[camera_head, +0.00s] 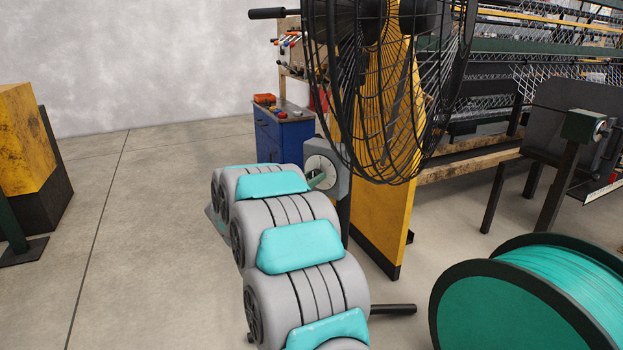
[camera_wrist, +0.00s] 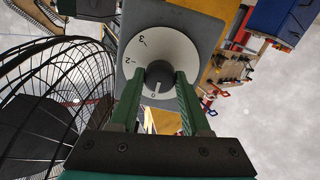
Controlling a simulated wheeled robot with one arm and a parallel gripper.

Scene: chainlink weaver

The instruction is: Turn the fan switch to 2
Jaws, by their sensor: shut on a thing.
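The fan switch is a white round dial (camera_wrist: 180,50) on a grey box (camera_wrist: 207,22), with a dark knob (camera_wrist: 160,75) at its middle. In the wrist view I read 3, 2 and 0 on the dial; a light line on the knob points toward the 0. My gripper (camera_wrist: 160,78) has its green fingers on both sides of the knob, shut on it. In the head view the grey box (camera_head: 343,160) sits beside the fan, at the far end of my arm, which partly hides the dial. The fan (camera_head: 375,90) has a black wire cage.
A yellow fan stand (camera_head: 372,225) rises beside the switch box. A blue cabinet (camera_head: 285,135) stands behind it. A large teal wire spool (camera_head: 500,305) is at the front right. A yellow block (camera_head: 25,140) is at the left. The floor between the block and my arm is clear.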

